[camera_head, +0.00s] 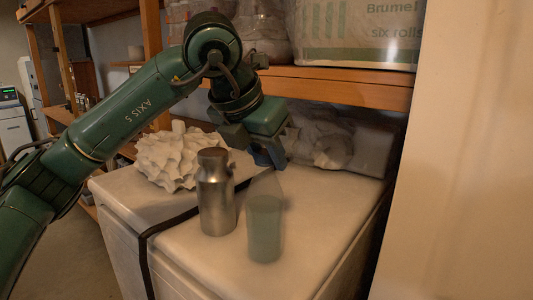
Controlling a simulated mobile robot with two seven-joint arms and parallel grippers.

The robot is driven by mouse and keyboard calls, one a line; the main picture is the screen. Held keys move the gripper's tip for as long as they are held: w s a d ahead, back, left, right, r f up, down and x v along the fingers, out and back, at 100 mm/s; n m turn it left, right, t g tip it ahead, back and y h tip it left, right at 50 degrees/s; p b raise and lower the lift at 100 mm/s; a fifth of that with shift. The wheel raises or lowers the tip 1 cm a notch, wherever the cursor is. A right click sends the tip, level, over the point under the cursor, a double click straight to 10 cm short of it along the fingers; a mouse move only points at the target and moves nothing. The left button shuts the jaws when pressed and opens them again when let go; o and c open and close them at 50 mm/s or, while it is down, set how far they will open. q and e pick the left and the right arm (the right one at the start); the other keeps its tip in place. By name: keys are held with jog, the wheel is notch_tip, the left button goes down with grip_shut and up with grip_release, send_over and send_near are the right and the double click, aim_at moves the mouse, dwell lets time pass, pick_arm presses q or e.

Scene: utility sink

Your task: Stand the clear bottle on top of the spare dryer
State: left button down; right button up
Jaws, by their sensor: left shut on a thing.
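The clear bottle (264,228) is see-through with a greenish lower part and is upright over the top of the white spare dryer (185,262). My left gripper (268,160) comes down from above and is shut on the bottle's upper end. The fingers partly hide the bottle's neck. I cannot tell whether the bottle's base touches the dryer top or is slightly above it. My right gripper is not in view.
A metal bottle (216,195) stands close to the left of the clear one. A white, crinkled object (168,160) sits behind it on the dryer. A dark strap (165,222) crosses the top. A wooden shelf (340,88) holds a wrapped pack (357,30). A pale wall panel (470,160) is at right.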

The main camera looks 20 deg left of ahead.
pick_arm(q)
jog(key=shift+f, duration=0.15)
jog(key=c, duration=1.1)
grip_release()
jog(key=shift+r, duration=0.3)
jog(key=v, duration=1.1)
jog(key=shift+s+r, duration=0.3)
